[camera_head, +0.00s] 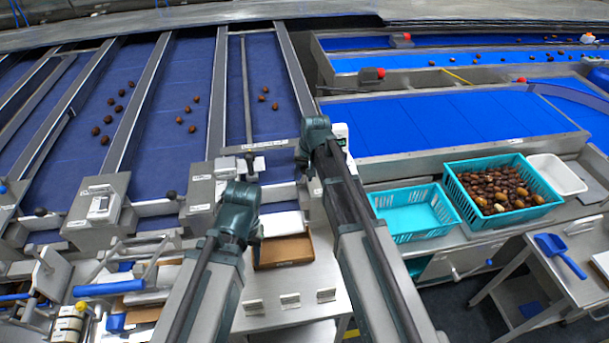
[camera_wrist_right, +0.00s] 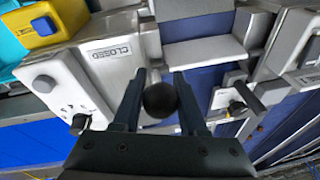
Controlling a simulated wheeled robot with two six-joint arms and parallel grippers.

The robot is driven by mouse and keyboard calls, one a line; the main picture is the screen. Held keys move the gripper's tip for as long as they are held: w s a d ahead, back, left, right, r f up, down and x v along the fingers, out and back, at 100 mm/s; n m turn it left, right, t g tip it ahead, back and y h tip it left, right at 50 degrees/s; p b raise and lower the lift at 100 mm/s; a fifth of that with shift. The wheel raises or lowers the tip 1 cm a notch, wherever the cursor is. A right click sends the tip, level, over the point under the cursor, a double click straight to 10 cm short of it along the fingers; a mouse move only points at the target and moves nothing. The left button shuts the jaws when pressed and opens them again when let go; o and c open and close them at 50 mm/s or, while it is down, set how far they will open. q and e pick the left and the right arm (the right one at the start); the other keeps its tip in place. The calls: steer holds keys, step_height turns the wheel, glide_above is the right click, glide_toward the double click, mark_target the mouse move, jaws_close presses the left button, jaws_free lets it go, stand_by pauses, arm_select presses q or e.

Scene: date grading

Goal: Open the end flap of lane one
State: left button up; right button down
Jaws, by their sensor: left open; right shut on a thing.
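In the right wrist view, my right gripper (camera_wrist_right: 158,98) is shut on a round black knob (camera_wrist_right: 160,102), with one finger on each side of it. A metal housing beside the knob bears a plate reading CLOSED (camera_wrist_right: 112,50). In the head view, the right gripper (camera_head: 304,162) is at the lower right end of the blue lanes, and my arm hides most of it and the knob. My left gripper (camera_head: 257,232) is open, lower and further left, mostly hidden by its arm, above a brown tray (camera_head: 284,249). I cannot read which lane is lane one.
Several lanes (camera_head: 186,115) carry scattered dates. Other black knobs (camera_head: 171,195) stand at their lower ends. To the right are an empty turquoise crate (camera_head: 407,236), a turquoise crate of dates (camera_head: 552,203), a white tub (camera_head: 556,176) and a blue scoop (camera_head: 562,255).

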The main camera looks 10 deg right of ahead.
steer(key=shift+w+r+g, duration=0.35)
steer(key=shift+w+g, duration=0.15)
steer(key=shift+w, duration=0.3)
steer(key=shift+g, duration=0.7)
steer(key=w, duration=0.5)
steer(key=shift+p, duration=0.3)
steer(key=shift+s, duration=0.15)
steer(key=c, duration=0.8)
jaws_free()
steer(key=shift+c, duration=0.2)
steer(key=o, duration=0.4)
steer(key=shift+f, duration=0.1)
